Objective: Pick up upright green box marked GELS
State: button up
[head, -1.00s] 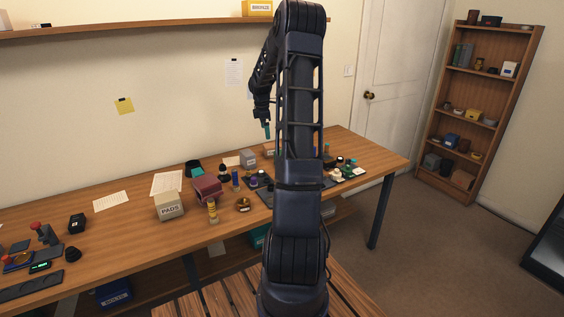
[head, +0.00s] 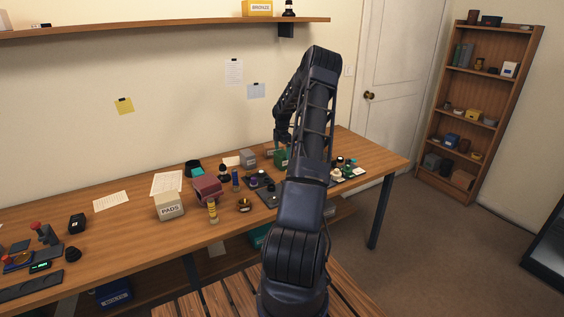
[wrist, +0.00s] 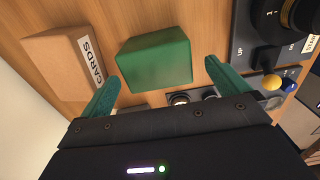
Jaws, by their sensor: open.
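The green box (wrist: 157,60) lies in the wrist view just beyond and between the two open green fingertips of my gripper (wrist: 157,80). Its top face shows plain green, and no GELS marking is visible from here. The box does not appear to be gripped. In the head view the green box (head: 281,159) stands on the table, partly hidden by my arm, with my gripper above it.
A brown box marked CARDS (wrist: 62,66) stands close left of the green box. A dark panel marked UP (wrist: 262,42) with knobs is to the right. In the head view a grey box (head: 248,158) and a maroon case (head: 207,189) stand to the left.

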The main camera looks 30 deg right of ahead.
aim_at(282, 161)
jog(key=shift+w+d+f, duration=0.1)
jog(key=shift+f, duration=1.85)
jog(key=shift+w+f, duration=0.1)
jog(key=shift+f, duration=1.85)
jog(key=c, duration=1)
